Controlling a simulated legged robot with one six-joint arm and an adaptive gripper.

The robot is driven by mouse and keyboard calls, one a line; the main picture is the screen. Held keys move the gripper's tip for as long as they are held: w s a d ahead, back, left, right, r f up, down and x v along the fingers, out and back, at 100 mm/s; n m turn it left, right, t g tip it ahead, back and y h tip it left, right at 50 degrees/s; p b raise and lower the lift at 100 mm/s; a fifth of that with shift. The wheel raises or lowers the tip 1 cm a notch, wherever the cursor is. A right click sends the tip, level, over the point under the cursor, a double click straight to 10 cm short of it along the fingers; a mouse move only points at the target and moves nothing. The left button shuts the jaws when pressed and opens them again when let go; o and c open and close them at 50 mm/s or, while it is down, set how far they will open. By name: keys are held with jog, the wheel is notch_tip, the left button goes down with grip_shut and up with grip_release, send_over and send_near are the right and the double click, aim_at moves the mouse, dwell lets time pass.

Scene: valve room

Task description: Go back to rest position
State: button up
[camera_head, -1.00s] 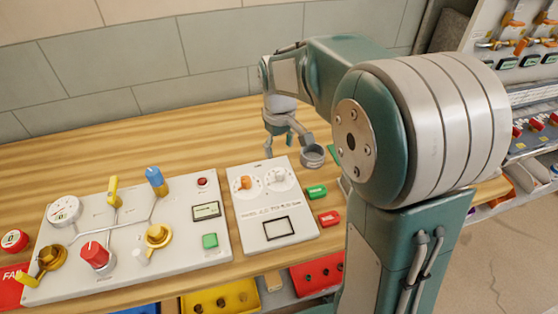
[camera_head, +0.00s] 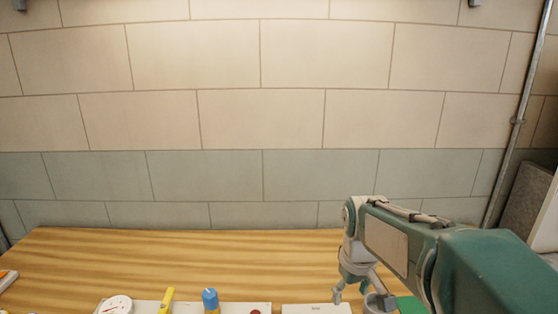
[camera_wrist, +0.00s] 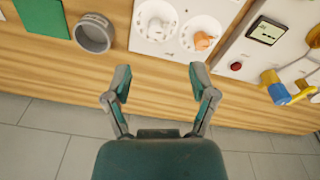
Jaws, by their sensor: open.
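My gripper (camera_head: 356,293) hangs at the lower right of the head view, above the back part of the wooden bench. In the wrist view my gripper (camera_wrist: 160,78) has its two fingers spread apart with nothing between them. Past the fingertips lies a white panel (camera_wrist: 149,43) with two round dials, one with a white knob and one with an orange knob (camera_wrist: 204,41). The fingers appear apart from the panel. My forearm stretches in from the right edge of the head view.
A grey round cup (camera_wrist: 94,34) and a green square (camera_wrist: 41,17) lie beside the dial panel. The larger panel has a gauge (camera_head: 116,304), a yellow handle (camera_head: 167,299) and a blue handle (camera_head: 210,300). The bench top (camera_head: 150,255) is clear behind; a tiled wall (camera_head: 260,120) rises beyond.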

jog(key=s+r+m+t, duration=0.3)
jog(key=s+t, duration=0.1)
jog(key=s, duration=1.2)
jog(key=shift+s+m+t, duration=0.3)
jog(key=shift+s+m, duration=0.1)
